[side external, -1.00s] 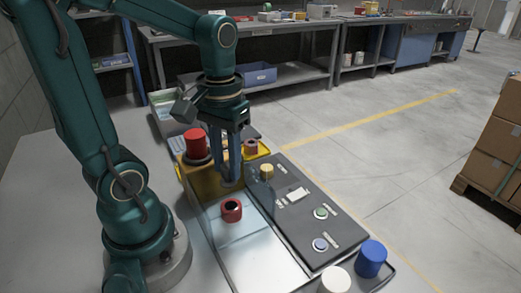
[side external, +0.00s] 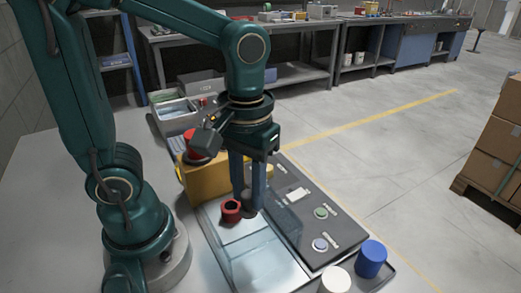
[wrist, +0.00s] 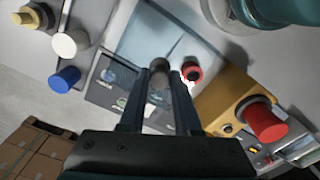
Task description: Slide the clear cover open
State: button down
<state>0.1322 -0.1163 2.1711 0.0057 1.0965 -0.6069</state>
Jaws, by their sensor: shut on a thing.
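The clear cover (side external: 265,262) lies over the pale tray (side external: 222,237) beside the dark control panel. It is hard to make out; its grey tint and edges show over the front part. My gripper (side external: 249,206) points straight down and is shut on the grey knob (side external: 250,213) of the cover. The knob also shows between my fingers in the wrist view (wrist: 158,76). A red button with a dark centre (side external: 231,211) is just left of my fingers, and it also shows in the wrist view (wrist: 192,71). Whether the pane still overlaps it is unclear.
A yellow box (side external: 203,183) with a red knob (wrist: 267,124) stands behind the tray. The dark panel (side external: 305,222) with buttons runs along the right. White (side external: 335,280) and blue (side external: 371,259) cylinders stand at the front right. An open-topped grey box is at the back.

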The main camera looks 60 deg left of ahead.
aim_at(264, 232)
jog(key=shift+w+d, duration=0.1)
jog(key=shift+d, duration=2.4)
jog(key=c, duration=0.6)
grip_release()
jog(key=shift+a+r, duration=0.1)
notch_tip(264, 232, up, 5)
